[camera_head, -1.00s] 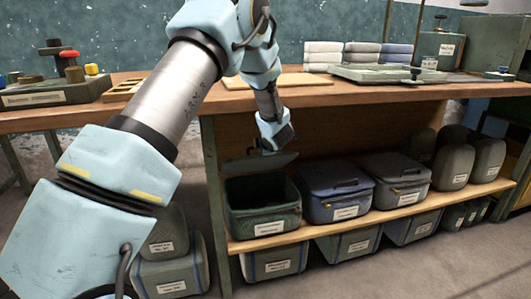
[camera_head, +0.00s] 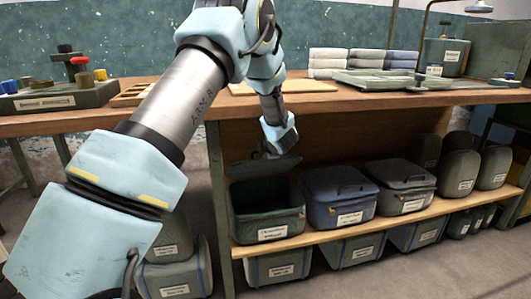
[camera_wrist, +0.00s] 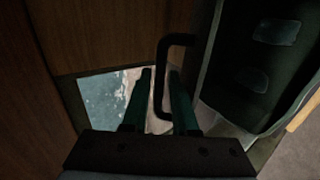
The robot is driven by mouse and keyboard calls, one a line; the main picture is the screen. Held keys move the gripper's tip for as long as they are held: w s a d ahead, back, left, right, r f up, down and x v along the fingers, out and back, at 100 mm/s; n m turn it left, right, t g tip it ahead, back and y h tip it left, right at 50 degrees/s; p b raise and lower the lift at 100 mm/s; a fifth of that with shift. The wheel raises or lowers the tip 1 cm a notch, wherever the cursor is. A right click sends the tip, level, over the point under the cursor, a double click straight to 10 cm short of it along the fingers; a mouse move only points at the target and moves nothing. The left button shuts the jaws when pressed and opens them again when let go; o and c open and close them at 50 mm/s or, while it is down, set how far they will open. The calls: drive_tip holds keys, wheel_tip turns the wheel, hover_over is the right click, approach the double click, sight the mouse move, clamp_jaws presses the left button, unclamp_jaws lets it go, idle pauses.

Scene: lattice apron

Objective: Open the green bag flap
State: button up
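The green bag (camera_head: 266,222) stands at the left end of the shelf under the bench, its top open and its dark interior showing. Its flap (camera_head: 263,169) is raised and tilted back above the bag's rear edge. My gripper (camera_head: 279,152) is at the flap's upper edge; its fingertips are hard to make out there. In the wrist view my gripper (camera_wrist: 161,76) has its two green fingers apart, on either side of a black handle (camera_wrist: 161,60). Narrow light gaps show beside the handle. A dark green bag surface (camera_wrist: 262,70) shows to the right.
A blue bag (camera_head: 340,203) and a grey bag (camera_head: 402,190) stand closed to the right on the shelf (camera_head: 375,226). The bench top (camera_head: 300,100) overhangs my gripper closely. More bins sit below the shelf.

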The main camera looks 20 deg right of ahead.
drive_tip(key=p+v, duration=0.1)
drive_tip(key=v, duration=0.9)
drive_tip(key=shift+r, duration=0.15)
drive_tip(key=shift+s, duration=0.1)
